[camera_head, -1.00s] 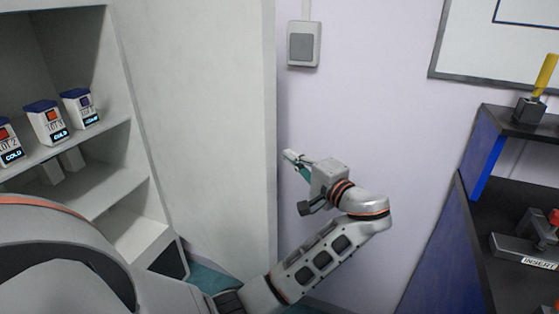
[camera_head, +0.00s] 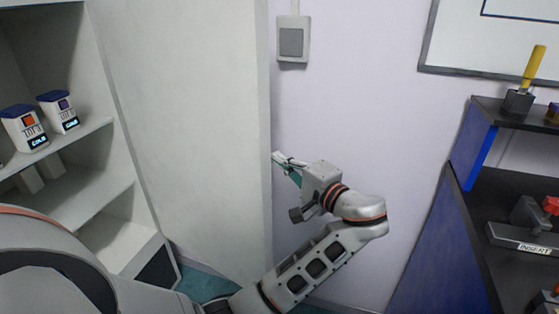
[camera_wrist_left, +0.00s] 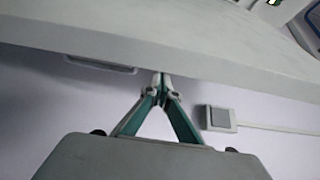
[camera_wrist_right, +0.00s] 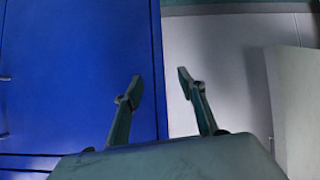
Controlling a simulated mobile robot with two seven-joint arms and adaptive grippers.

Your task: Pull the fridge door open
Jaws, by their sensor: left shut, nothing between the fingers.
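The fridge door (camera_head: 190,130) stands open as a tall white panel, with the fridge's shelved inside (camera_head: 95,205) showing to its left. My left gripper (camera_head: 279,159) is at the door's free edge, on the wall side. In the left wrist view the shut, empty fingertips (camera_wrist_left: 162,80) meet at the edge of the door (camera_wrist_left: 190,62); I cannot tell whether they touch it. A handle-like grey strip (camera_wrist_left: 100,65) shows on the door's outer side. My right gripper (camera_wrist_right: 157,82) is open and empty, seen only in the right wrist view.
Labelled cold boxes (camera_head: 58,112) stand on a fridge shelf. A switch box (camera_head: 293,40) is on the lilac wall behind the door. A dark shelf unit with blue sides (camera_head: 440,220) stands at the right. The right wrist view shows a blue panel (camera_wrist_right: 80,70) near the right gripper.

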